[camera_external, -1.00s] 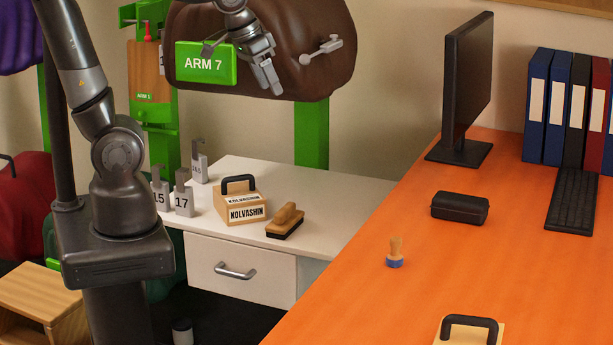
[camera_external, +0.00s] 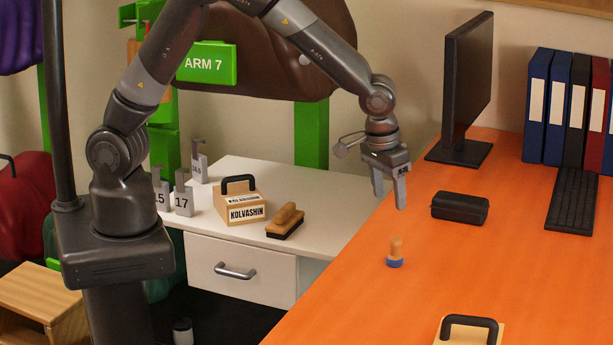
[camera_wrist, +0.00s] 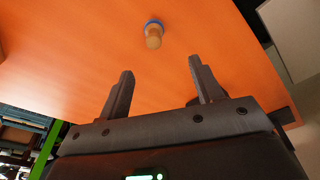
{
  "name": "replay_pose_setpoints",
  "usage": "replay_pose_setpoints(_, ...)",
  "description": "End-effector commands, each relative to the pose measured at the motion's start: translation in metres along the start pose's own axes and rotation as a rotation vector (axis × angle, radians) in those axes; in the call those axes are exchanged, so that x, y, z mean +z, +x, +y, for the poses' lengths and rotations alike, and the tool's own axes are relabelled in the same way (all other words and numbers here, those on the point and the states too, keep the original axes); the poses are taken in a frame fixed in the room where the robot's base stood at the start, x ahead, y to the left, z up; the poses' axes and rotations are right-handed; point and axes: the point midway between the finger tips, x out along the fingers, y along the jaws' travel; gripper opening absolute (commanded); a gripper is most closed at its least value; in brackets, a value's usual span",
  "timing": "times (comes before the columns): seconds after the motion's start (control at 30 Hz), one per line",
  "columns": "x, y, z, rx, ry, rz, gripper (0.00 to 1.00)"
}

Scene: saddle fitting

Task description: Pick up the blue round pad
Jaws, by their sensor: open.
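The blue round pad (camera_external: 395,262) is a small blue disc on the orange desk with a wooden knob handle (camera_external: 396,246) standing upright on it. In the wrist view the blue pad (camera_wrist: 154,23) shows as a blue rim behind the wooden knob, beyond the fingertips and roughly between them. My gripper (camera_external: 389,196) is open and empty, pointing down above the desk's left part, higher than the pad and apart from it. Its two fingers also show in the wrist view (camera_wrist: 160,75).
A black case (camera_external: 460,207), a monitor (camera_external: 465,90), a keyboard (camera_external: 573,200) and several binders (camera_external: 570,105) stand on the desk (camera_external: 480,280). A black-handled block (camera_external: 468,330) is at the front. The white cabinet (camera_external: 240,270) holds a KOLVASHIN box (camera_external: 240,208) and a wooden-handled brush (camera_external: 285,222). Desk around the pad is clear.

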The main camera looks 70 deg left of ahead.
Motion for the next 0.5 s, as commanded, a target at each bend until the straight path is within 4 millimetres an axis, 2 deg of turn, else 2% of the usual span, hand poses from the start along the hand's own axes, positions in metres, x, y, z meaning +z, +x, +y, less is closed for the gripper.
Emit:
replay_pose_setpoints(0.03,0.001,0.011,0.008,-0.007,0.000,-0.004,0.60)
replay_pose_setpoints(0.2,0.003,0.028,0.020,-0.016,-0.004,-0.009,0.60)
replay_pose_setpoints(0.5,0.003,0.072,0.018,-0.019,-0.005,-0.011,0.60)
